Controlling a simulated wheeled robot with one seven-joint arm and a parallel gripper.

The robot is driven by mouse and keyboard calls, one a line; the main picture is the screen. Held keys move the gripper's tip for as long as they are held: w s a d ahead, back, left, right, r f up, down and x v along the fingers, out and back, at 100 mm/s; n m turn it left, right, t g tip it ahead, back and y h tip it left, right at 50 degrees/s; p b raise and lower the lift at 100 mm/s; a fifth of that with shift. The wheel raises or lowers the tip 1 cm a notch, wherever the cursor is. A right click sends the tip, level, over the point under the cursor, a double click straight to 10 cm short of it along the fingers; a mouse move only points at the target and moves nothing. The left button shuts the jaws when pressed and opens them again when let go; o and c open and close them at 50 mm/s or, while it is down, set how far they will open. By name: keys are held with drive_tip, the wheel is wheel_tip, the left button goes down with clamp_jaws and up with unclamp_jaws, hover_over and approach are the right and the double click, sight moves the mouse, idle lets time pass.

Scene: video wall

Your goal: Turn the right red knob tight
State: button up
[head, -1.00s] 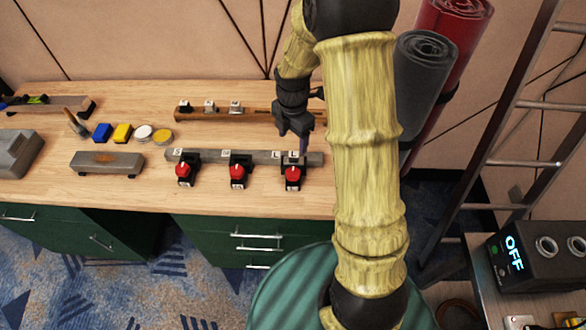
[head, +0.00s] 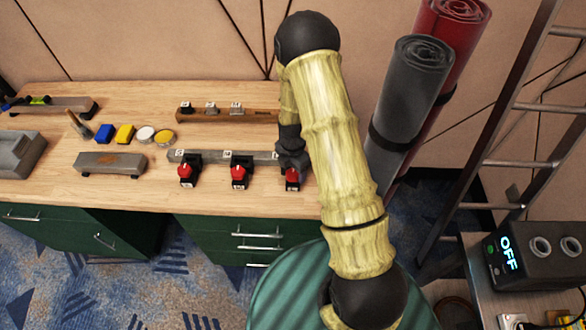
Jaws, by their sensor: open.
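Three red knobs on black clamps sit along a grey bar (head: 212,155) on the wooden bench. The right red knob (head: 292,176) is partly covered from above by my gripper (head: 292,168). The middle red knob (head: 238,172) and the left red knob (head: 185,170) are in plain view. My gripper is open and points down at the right knob. Its fingertips are largely hidden, so I cannot tell whether they touch the knob or straddle it.
Behind the bar stands a wooden rail (head: 257,116) with several small blocks. Rolled mats (head: 410,100) and a ladder (head: 520,120) stand right of the bench.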

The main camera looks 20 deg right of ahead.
drive_tip(key=shift+f, duration=0.45)
drive_tip(key=shift+c, duration=0.2)
drive_tip(key=c, duration=0.9)
